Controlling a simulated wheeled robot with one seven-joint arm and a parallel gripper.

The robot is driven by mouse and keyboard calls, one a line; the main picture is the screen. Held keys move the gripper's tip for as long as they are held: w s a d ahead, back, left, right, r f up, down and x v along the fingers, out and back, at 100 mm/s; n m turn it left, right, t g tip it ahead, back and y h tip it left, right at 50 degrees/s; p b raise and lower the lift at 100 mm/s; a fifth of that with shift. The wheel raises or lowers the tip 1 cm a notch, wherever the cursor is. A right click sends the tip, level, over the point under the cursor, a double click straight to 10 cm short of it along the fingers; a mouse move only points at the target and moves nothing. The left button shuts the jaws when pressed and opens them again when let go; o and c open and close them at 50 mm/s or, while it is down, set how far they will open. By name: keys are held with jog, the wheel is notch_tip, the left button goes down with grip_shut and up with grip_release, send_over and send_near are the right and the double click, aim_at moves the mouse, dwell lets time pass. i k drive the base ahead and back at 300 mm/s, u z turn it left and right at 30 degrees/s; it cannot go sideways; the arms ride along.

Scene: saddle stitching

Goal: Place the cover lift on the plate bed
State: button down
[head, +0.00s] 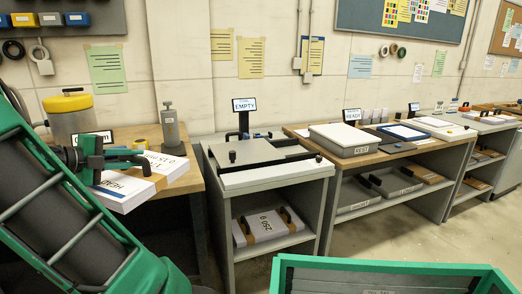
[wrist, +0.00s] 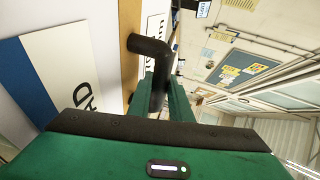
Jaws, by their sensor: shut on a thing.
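The cover lift (head: 127,191) is a white stack with a blue stripe, the word HEAD, a brown band and a black handle. It is at the front of the wooden bench at left in the head view; I cannot tell whether it touches the bench. In the wrist view its printed top (wrist: 65,70) fills the left side. My gripper (head: 108,160) is shut on the black bent handle (wrist: 152,50) over the band. The plate bed (head: 240,153), with black edge bars, tops the grey stand right of the bench, under an EMPTY sign (head: 245,104).
A yellow-topped can (head: 70,118) and a grey bottle (head: 169,125) stand on the bench behind the lift. A strapped stack (head: 265,226) lies on the stand's lower shelf. A second bench with a READY sign (head: 352,115) and a grey lidded box (head: 345,138) is at right.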

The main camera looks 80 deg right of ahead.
aim_at(243, 148)
jog(key=z, duration=1.55)
jog(key=i, duration=1.05)
jog(key=z, duration=0.05)
